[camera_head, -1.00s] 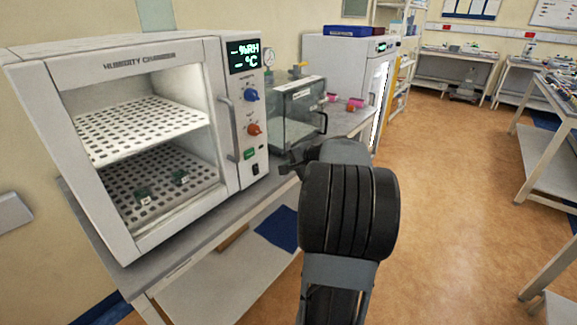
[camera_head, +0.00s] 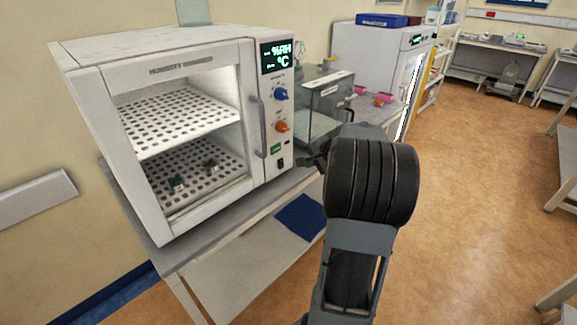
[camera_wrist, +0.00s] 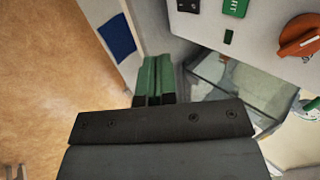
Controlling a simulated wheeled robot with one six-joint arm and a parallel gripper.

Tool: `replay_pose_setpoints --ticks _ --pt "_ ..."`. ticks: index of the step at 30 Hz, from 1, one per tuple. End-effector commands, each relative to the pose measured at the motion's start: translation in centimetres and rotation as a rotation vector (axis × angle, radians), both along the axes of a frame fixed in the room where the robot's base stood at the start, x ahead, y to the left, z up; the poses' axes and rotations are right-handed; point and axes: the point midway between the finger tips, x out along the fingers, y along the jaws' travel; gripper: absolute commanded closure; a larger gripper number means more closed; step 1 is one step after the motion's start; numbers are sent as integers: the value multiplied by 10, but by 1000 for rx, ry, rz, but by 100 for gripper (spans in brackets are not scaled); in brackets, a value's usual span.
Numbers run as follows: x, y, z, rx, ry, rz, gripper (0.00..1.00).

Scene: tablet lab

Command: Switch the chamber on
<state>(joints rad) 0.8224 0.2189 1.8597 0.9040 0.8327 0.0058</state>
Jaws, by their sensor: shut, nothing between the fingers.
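The white humidity chamber (camera_head: 160,55) stands on a bench at the left, its door shut over a lit interior. Its display (camera_head: 276,56) is lit, with dashes beside %RH and °C. Below are a blue knob (camera_head: 281,94), an orange knob (camera_head: 281,127), a green button (camera_head: 276,149) and a black rocker switch (camera_head: 280,163). My gripper (camera_head: 309,162) is just right of the panel's lower end, apart from the switch. In the wrist view, my green fingers (camera_wrist: 155,72) are together and empty; the switch (camera_wrist: 188,5), green button (camera_wrist: 235,7) and orange knob (camera_wrist: 300,37) show upside down.
A glass-sided box (camera_head: 325,100) stands right of the chamber, close behind my gripper. A white cabinet (camera_head: 365,55) stands beyond it. The bench (camera_head: 190,248) edge runs below the chamber. Open floor (camera_head: 470,200) lies to the right.

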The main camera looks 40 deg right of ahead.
Motion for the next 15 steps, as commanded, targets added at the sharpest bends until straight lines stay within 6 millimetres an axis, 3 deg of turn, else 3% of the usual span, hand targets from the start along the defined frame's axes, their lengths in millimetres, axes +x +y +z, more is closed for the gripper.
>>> replay_pose_setpoints --ticks 5,15 --pt "8 2 -8 1 0 2 100" --pt "49 10 -52 3 3 3 100"
